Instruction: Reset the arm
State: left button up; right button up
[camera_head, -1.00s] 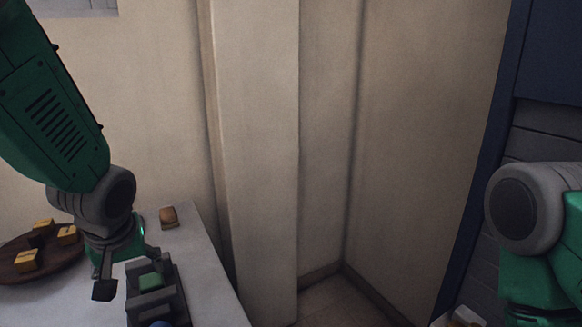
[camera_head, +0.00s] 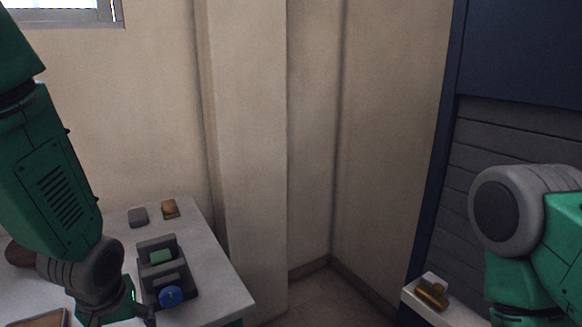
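My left arm (camera_head: 50,180) comes in from the left, over the white table (camera_head: 225,295). My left gripper (camera_head: 115,318) is at the lower left, partly cut off by the bottom edge, so its fingertips are not clearly shown. It is in front of and left of a dark grey holder with a green block (camera_head: 160,256) and a blue round knob (camera_head: 171,296). My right arm (camera_head: 510,210) is bent at the right side. Its gripper is outside the picture.
A grey block (camera_head: 138,217) and a brown block (camera_head: 170,209) lie at the table's back edge. A brown round board (camera_head: 18,253) is partly behind my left arm. A brass-coloured object (camera_head: 432,293) sits on a white surface at the lower right. Bare floor (camera_head: 325,295) lies between.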

pick_arm(q)
jog(key=s+f+m+g+h, duration=0.1)
jog(key=s+f+m, duration=0.4)
jog(key=s+f, duration=1.6)
jog(key=s+g, duration=0.1)
jog(key=s, duration=0.2)
jog(key=shift+d+f+g+h, duration=0.3)
jog(key=shift+f, duration=0.1)
jog(key=shift+w, duration=0.1)
